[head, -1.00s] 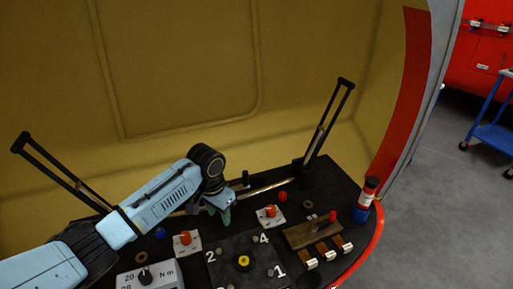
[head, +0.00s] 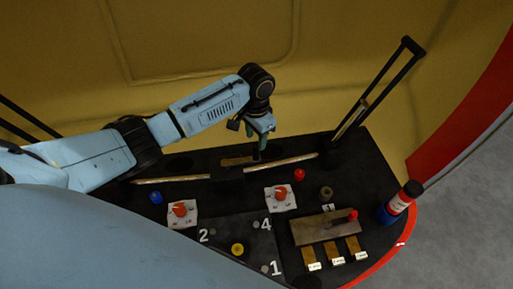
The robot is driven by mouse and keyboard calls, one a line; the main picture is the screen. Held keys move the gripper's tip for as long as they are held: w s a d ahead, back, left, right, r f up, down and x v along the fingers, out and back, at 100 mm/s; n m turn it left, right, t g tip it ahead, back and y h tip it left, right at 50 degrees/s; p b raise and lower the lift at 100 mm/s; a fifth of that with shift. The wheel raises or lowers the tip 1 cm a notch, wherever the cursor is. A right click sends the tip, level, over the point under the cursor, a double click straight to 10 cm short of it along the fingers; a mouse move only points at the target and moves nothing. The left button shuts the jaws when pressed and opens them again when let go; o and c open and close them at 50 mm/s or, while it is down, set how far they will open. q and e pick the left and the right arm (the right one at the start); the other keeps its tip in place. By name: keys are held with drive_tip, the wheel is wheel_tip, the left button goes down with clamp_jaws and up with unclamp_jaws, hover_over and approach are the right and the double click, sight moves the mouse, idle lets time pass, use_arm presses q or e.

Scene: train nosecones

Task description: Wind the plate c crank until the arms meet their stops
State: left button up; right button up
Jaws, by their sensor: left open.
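My left gripper (head: 261,133) is open, its fingers pointing down at the small dark upright post (head: 257,153) behind the centre of the black deck. Whether the fingers touch the post is too small to tell. This post may be the crank; no plate letter can be read. A long rod runs left (head: 170,179) and another right (head: 282,162) from the dark central block (head: 229,178). The black right arm (head: 378,90) leans up to the right against the yellow wall. The black left arm (head: 28,116) is cut off at the left edge. My right gripper is out of view.
On the deck are two white plates with orange knobs (head: 181,209) (head: 281,196), a red knob (head: 299,175), a blue knob (head: 156,197) and a wooden block with a red-tipped lever (head: 325,228). A blue-and-red bottle (head: 398,203) stands at the right edge.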

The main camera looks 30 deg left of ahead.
sight(256, 146)
use_arm(q)
wheel_tip(256, 146, down, 4)
drive_tip(key=shift+f+b, duration=0.25)
drive_tip(key=shift+b, duration=0.15)
drive_tip(key=shift+f, duration=0.55)
use_arm(e)
drive_tip(key=shift+w+a+f, duration=0.1)
drive_tip(key=shift+w+f, duration=0.2)
drive_tip(key=shift+w, duration=0.2)
drive_tip(key=shift+w+f, duration=0.25)
drive_tip(key=shift+w, duration=0.2)
use_arm(q)
drive_tip(key=shift+w, duration=0.1)
drive_tip(key=shift+c, duration=0.5)
clamp_jaws()
use_arm(e)
drive_tip(key=shift+s+a, duration=0.1)
drive_tip(key=shift+s, duration=0.15)
